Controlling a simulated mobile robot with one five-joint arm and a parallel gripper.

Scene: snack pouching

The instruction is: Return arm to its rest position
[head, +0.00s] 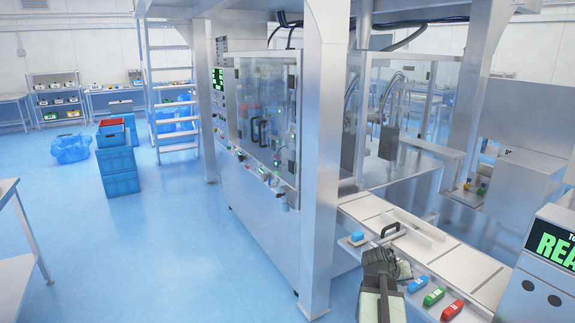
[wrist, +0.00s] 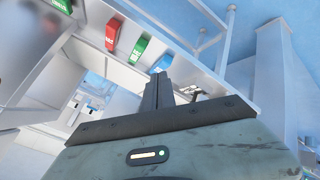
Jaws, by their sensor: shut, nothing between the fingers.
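My gripper (head: 379,257) is at the lower middle of the head view, in front of the machine's outfeed ledge. In the wrist view my gripper (wrist: 158,84) has its dark fingers together, with nothing between them. A blue switch (head: 416,284), a green switch (head: 434,296) and a red switch (head: 452,309) sit in a row on the ledge to the right of it. The green switch (wrist: 139,47) and red switch (wrist: 112,34) also show in the wrist view, apart from the fingers.
A steel post (head: 322,150) stands to the left. A display box (head: 548,265) is at the right edge. Blue crates (head: 119,170) stand farther left, with open blue floor around.

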